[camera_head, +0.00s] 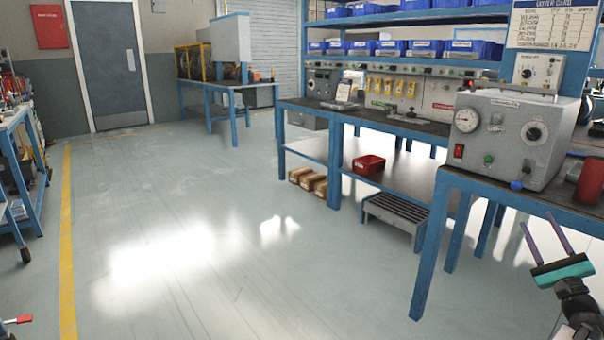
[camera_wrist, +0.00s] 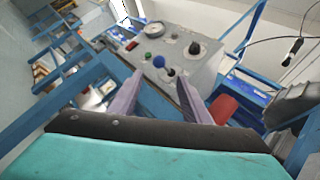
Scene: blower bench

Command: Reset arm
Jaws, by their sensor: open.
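My gripper (camera_head: 542,238) is at the right edge of the head view, in front of the blue-framed bench. Its two thin purple-grey fingers are spread apart with nothing between them. In the wrist view the gripper (camera_wrist: 160,100) shows its two fingers apart, and the grey blower test unit (camera_wrist: 165,55) stands beyond them. In the head view this unit (camera_head: 506,158) sits on the near bench, with a round gauge, a red switch and several knobs on its front. My gripper is apart from the unit and the bench.
A red cylinder (camera_head: 590,181) stands right of the unit. The blue bench leg (camera_head: 432,245) is left of my gripper. A grey step stool (camera_head: 395,215) and a red bin (camera_head: 368,165) are further back. The floor (camera_head: 190,220) in the middle and left is clear.

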